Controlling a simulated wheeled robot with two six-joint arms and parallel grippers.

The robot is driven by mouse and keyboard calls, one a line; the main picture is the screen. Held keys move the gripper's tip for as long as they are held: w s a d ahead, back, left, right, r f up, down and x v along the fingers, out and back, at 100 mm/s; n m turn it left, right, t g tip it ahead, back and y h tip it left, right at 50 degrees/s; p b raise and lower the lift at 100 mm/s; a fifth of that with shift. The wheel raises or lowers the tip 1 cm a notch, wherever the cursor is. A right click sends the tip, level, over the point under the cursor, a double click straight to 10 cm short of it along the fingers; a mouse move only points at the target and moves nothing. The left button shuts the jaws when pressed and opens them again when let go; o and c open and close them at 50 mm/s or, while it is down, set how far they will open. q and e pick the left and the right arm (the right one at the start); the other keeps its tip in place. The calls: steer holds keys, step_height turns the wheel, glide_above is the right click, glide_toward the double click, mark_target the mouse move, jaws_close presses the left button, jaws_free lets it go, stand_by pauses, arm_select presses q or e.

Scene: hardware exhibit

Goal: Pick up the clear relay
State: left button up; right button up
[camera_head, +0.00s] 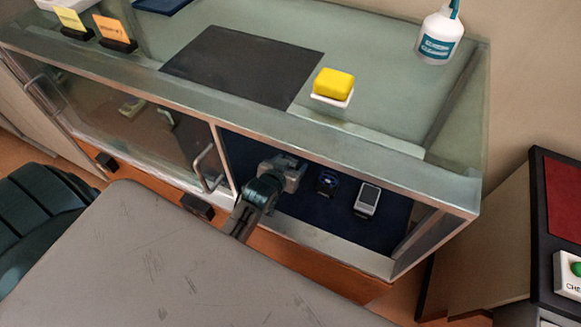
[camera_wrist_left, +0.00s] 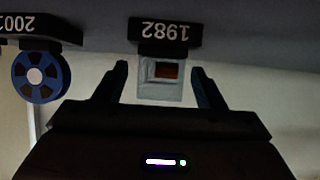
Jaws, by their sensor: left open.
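The clear relay (camera_wrist_left: 160,92), a small clear-walled box with a reddish-brown core, stands by a black label reading 1982 (camera_wrist_left: 165,31) in the left wrist view. My left gripper (camera_wrist_left: 160,70) is open, with one finger on each side of the relay; I cannot tell whether they touch it. In the head view my left gripper (camera_head: 290,172) reaches through the open right part of the display case (camera_head: 350,147). There the relay is not clearly visible, apparently hidden by the gripper. My right gripper is not in view.
A blue reel (camera_wrist_left: 41,76) stands beside the relay; a grey device (camera_head: 368,198) stands further right in the case. A glass door with a handle (camera_head: 208,168) closes the left part. On top are a yellow sponge (camera_head: 334,82), a black mat (camera_head: 240,65) and a bottle (camera_head: 438,38).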

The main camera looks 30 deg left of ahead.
arm_select(q)
steer(key=shift+w+f, duration=0.1)
steer(key=shift+w, duration=0.1)
steer(key=c, duration=1.1)
